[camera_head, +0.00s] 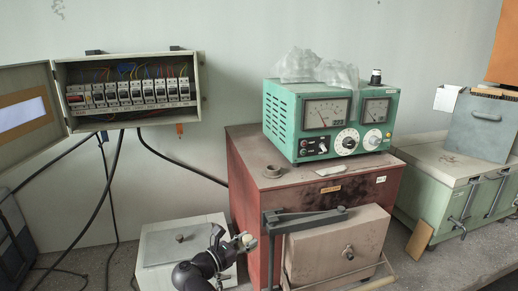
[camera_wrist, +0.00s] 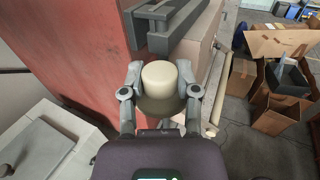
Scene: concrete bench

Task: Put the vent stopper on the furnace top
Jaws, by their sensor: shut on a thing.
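The furnace (camera_head: 252,200) is a rusty red box with a pale front door (camera_head: 325,245). A small round vent collar (camera_head: 271,171) sits on the left part of its top. My gripper (camera_head: 243,242) is in front of the furnace's left side, below its top. In the wrist view my gripper (camera_wrist: 161,90) is shut on the vent stopper (camera_wrist: 160,76), a cream, rounded cylinder held between both fingers. The stopper also shows as a small pale piece in the head view (camera_head: 247,238). Its lower part is partly hidden by the fingers.
A green meter unit (camera_head: 290,130) stands on the furnace top behind the collar. A pale strip (camera_head: 330,171) lies near the top's front edge. A grey door bar (camera_head: 305,218) juts out close to my gripper. A pale box with a knobbed lid (camera_head: 165,247) stands at left.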

